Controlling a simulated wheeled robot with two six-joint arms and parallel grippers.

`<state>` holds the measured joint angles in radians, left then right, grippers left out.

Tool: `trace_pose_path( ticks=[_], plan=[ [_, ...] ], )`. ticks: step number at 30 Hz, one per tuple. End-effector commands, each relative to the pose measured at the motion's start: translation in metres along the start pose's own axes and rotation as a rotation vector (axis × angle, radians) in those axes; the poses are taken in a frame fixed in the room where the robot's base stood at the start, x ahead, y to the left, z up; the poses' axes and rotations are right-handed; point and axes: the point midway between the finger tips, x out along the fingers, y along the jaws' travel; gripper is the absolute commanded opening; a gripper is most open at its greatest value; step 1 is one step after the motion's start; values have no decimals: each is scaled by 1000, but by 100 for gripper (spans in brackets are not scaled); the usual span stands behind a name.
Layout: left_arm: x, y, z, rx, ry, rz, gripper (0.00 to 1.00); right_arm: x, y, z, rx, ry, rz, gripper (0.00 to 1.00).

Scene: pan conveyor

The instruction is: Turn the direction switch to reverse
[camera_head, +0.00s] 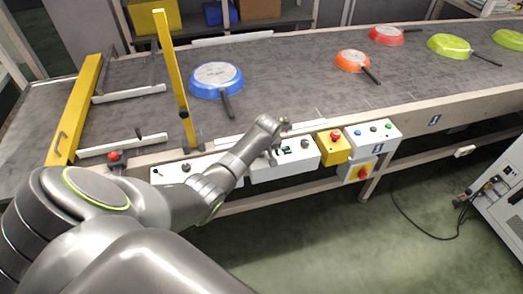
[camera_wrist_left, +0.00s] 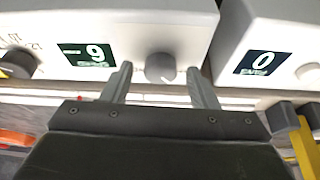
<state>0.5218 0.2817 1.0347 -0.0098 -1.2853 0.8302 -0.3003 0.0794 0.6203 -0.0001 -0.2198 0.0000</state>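My left gripper (camera_head: 277,128) is over the white control boxes at the conveyor's near edge. In the left wrist view its two fingers are apart, one on each side of a round grey knob (camera_wrist_left: 160,68); I cannot tell whether they touch it. A green display (camera_wrist_left: 88,55) left of the knob shows a 9. A dark knob with a yellow part (camera_wrist_left: 16,66) is farther left on the same panel. I cannot tell for sure which knob is the direction switch. My right gripper is not in view.
A white box with a display (camera_wrist_left: 262,63) reading 0 stands to the right. A yellow box with a red button (camera_head: 334,136) and a white box with colored buttons (camera_head: 372,131) follow. Several pans, including a blue one (camera_head: 216,79), lie on the grey conveyor (camera_head: 280,70).

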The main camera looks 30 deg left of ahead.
Motion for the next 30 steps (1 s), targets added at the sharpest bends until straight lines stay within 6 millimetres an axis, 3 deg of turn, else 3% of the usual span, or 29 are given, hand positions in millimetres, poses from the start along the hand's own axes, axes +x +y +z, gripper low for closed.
trace_pose_path(
  ticks=[8,13,30],
  plan=[
    [-1,0,1,0,-2,-1,54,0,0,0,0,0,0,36],
    [-12,0,0,1,-1,1,54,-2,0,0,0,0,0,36],
    [-103,1,0,0,1,3,54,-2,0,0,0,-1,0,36]
  ],
)
